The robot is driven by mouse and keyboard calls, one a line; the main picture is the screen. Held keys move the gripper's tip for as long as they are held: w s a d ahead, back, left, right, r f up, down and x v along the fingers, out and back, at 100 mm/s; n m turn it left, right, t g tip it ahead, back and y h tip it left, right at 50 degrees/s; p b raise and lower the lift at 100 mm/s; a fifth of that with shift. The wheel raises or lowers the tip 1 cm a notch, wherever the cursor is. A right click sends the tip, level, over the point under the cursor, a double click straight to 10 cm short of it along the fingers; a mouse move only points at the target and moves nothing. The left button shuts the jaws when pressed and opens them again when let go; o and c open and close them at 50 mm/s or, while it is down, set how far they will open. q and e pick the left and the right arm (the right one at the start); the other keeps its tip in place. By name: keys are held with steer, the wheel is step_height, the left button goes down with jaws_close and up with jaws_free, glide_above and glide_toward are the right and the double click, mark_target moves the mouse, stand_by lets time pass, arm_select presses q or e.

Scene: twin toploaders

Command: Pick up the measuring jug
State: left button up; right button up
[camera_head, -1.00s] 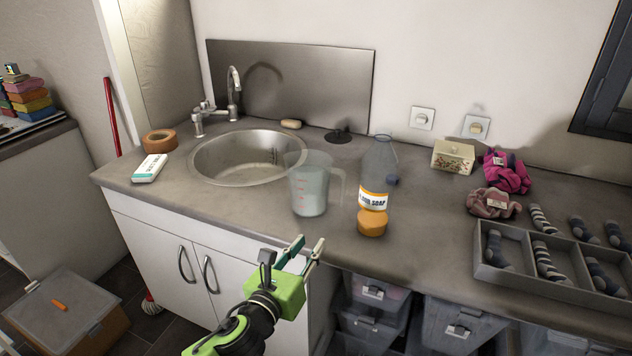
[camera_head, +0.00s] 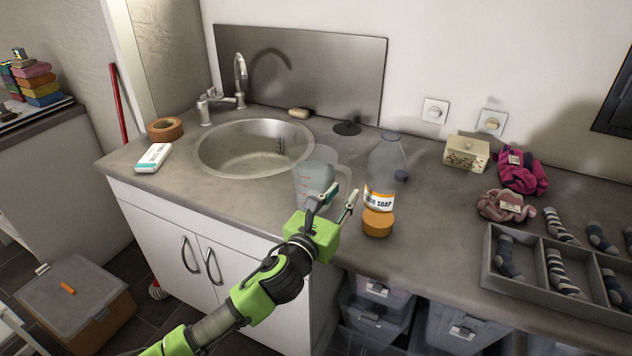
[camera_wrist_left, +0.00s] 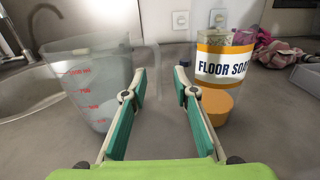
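The clear measuring jug (camera_head: 313,178) stands upright on the counter at the front right of the sink, its handle to the right. My left gripper (camera_head: 338,199) is in front of the jug's handle side and hides part of it. In the left wrist view the jug (camera_wrist_left: 95,85) with red marks stands left of the fingers, its handle beyond the left fingertip. The left gripper (camera_wrist_left: 161,90) is open, with nothing between its fingers. I cannot tell whether a finger touches the jug. My right gripper is not in view.
A floor soap bottle (camera_head: 380,190) with an orange base stands close to the right of the jug; it also shows in the left wrist view (camera_wrist_left: 222,68). The sink (camera_head: 250,147) lies behind left. A divided sock tray (camera_head: 550,290) is at right.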

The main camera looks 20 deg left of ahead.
mark_target(347, 188)
arm_select(q)
steer(key=shift+w, duration=0.5)
steer(key=w, duration=0.4)
steer(key=shift+d+f, duration=0.1)
steer(key=shift+f, duration=0.15)
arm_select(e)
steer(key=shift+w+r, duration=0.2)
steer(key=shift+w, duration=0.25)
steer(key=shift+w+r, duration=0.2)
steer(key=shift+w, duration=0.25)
arm_select(q)
steer(key=shift+s, duration=0.1)
jaws_close()
steer(key=shift+r, duration=0.25)
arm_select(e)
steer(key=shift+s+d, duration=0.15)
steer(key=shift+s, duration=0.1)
